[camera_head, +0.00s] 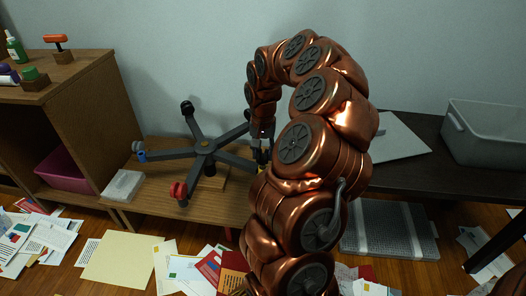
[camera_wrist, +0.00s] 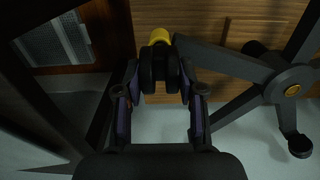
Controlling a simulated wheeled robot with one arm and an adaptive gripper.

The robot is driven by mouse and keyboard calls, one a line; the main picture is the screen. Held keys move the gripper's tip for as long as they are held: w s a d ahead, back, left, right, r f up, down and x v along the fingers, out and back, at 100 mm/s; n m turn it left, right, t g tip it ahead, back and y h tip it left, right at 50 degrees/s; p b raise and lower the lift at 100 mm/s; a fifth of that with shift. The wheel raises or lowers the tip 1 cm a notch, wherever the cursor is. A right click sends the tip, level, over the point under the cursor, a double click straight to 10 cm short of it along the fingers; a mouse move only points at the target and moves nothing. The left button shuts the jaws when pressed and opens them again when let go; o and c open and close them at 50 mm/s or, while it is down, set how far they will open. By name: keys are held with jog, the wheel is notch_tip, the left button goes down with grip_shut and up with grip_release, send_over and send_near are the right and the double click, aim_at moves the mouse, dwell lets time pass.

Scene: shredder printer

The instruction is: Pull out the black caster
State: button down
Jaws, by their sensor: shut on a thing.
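The dark five-legged chair base (camera_head: 205,147) stands on the wooden desk, with casters on its legs. A black caster (camera_head: 187,107) is on the back leg, a blue one (camera_head: 138,148) at the left and a red one (camera_head: 178,190) at the front. In the wrist view, my gripper (camera_wrist: 160,75) is shut on a caster with twin black wheels (camera_wrist: 158,70) and a yellow part (camera_wrist: 159,37) beyond them. That caster sits at a leg's end. In the head view, my gripper (camera_head: 262,150) is at the right-hand legs, partly hidden by my arm.
A wooden block (camera_head: 214,184) lies under the base. A white paper stack (camera_head: 123,186) is on the desk's left. A wooden shelf (camera_head: 60,80) stands left, a grey bin (camera_head: 488,130) on the dark table (camera_head: 430,180) right. Papers (camera_head: 120,257) cover the floor.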

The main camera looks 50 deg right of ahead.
jog(key=shift+r, duration=0.1)
jog(key=shift+r+p, duration=0.9)
jog(key=shift+r, duration=1.15)
jog(key=c, duration=1.2)
grip_release()
jog(key=shift+c, duration=0.2)
grip_shut()
